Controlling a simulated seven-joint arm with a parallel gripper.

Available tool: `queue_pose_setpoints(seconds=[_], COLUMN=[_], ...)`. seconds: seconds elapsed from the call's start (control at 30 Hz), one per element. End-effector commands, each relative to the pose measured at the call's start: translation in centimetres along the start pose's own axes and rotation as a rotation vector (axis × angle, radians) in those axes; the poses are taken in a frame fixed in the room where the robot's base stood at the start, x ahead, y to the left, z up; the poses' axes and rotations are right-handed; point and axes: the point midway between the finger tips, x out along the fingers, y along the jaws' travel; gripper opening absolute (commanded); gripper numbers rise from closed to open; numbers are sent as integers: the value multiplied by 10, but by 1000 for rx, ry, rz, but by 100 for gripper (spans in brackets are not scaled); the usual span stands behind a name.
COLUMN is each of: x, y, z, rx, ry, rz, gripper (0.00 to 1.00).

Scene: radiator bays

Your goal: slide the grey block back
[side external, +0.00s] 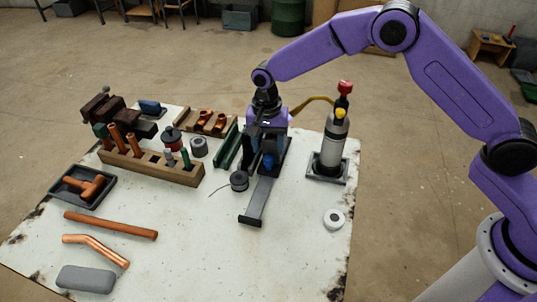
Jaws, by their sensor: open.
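A grey rounded block (86,279) lies flat at the table's front left corner, well away from my gripper. My gripper (267,150) points down over a dark channel-like fixture near the middle of the table. A flat grey track (258,200) runs from under the gripper toward the front and ends in a dark lip. A blue piece (268,161) shows just below the gripper, between dark upright parts. My gripper is open. Its fingertips partly merge with the dark fixture, so contact cannot be told. Whatever sits on the track behind the fingers is hidden.
A dark spool (239,181) stands beside the track, and a green rail (228,147) is left of the gripper. A torch cylinder (331,145) stands upright to the right. A wooden rack (150,166), copper pipes (110,225) and a vise fill the left. The front middle is clear.

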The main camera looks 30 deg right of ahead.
Motion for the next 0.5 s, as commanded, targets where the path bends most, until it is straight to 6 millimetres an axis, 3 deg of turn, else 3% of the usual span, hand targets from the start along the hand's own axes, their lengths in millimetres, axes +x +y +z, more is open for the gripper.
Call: queue_pose_setpoints(seconds=[0.2,0.5], x=[31,43], y=[0,0], z=[0,0], rx=[0,1], ry=[0,1], rz=[0,-2], gripper=[57,57])
